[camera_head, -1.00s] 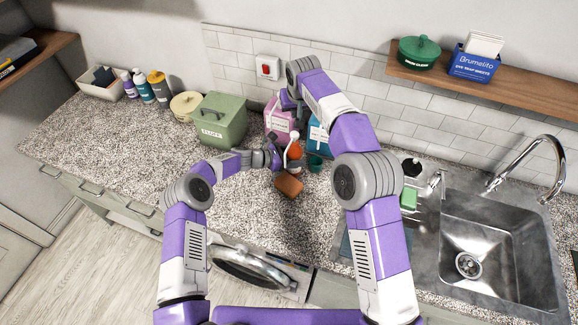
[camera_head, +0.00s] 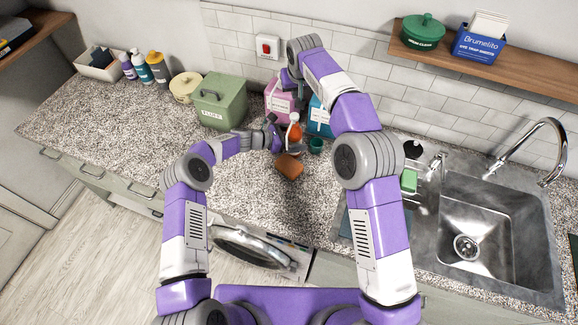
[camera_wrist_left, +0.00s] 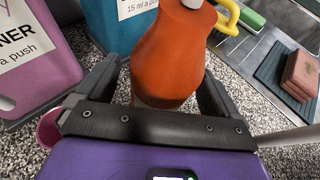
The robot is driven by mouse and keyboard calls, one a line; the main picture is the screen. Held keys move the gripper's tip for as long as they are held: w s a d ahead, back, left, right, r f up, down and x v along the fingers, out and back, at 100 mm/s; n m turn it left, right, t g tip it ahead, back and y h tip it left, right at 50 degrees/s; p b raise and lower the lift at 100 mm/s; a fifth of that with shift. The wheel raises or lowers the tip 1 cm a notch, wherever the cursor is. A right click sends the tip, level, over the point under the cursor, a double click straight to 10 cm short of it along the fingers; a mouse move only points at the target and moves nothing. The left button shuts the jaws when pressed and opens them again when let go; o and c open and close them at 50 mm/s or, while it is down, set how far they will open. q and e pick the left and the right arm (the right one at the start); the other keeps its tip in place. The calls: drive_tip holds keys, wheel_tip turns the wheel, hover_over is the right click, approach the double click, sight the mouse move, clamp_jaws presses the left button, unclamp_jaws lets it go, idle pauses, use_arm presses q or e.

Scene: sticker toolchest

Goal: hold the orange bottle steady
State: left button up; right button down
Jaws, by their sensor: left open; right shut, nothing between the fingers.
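The orange bottle (camera_head: 294,134) stands upright on the counter in front of the pink and teal containers, with a pale top. In the left wrist view the orange bottle (camera_wrist_left: 172,55) fills the space between my open fingers; its lower end is hidden behind the gripper body. My left gripper (camera_head: 281,133) is open and low beside the bottle, one finger on each side in the wrist view (camera_wrist_left: 160,92). I cannot tell if either finger touches it. My right gripper (camera_head: 288,103) is shut and empty, above the pink container, partly hidden by its arm.
A pink container (camera_head: 279,98) and a teal one (camera_head: 320,118) stand close behind the bottle. A brown block (camera_head: 289,166) lies in front and a small teal cup (camera_head: 316,146) stands at right. A green canister (camera_head: 220,103) is at left.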

use_arm(q)
drive_tip(key=v, duration=1.1)
drive_tip(key=shift+s+a, duration=0.15)
drive_tip(key=shift+a, duration=0.25)
drive_tip(key=shift+r, duration=0.1)
